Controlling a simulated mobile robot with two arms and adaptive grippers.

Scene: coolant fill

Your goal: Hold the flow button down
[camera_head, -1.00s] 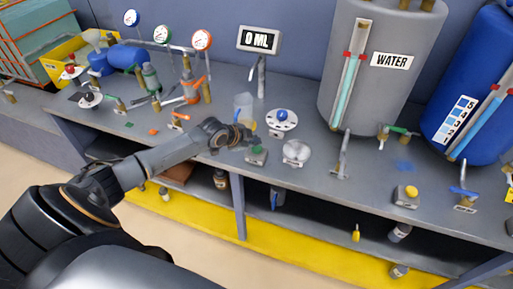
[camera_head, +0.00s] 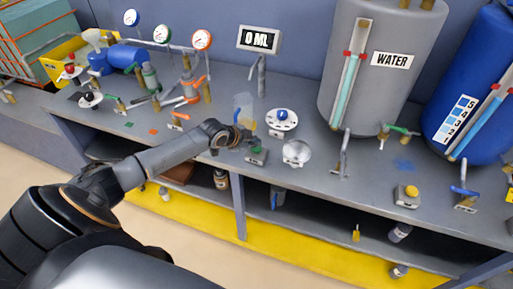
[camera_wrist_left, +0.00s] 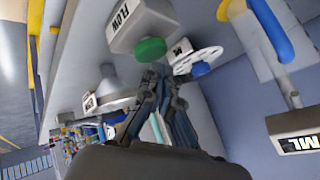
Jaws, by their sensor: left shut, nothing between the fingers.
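The flow button is a green round button (camera_wrist_left: 150,50) on a grey box labelled FLOW (camera_wrist_left: 140,22) in the left wrist view. In the head view the box (camera_head: 257,158) sits on the bench, just beyond my left fingertips. My left gripper (camera_head: 250,141) is shut and empty. Its fingertips (camera_wrist_left: 157,74) are close beside the green button in the wrist view; I cannot tell whether they touch it. The display (camera_head: 259,39) at the back reads 0 ML.
A white dial with a blue knob (camera_head: 283,120) and a round metal dish (camera_head: 297,152) stand right of the gripper. The grey WATER tank (camera_head: 345,100) and a blue tank (camera_head: 470,130) are further right. A translucent container (camera_head: 244,104) stands behind the gripper.

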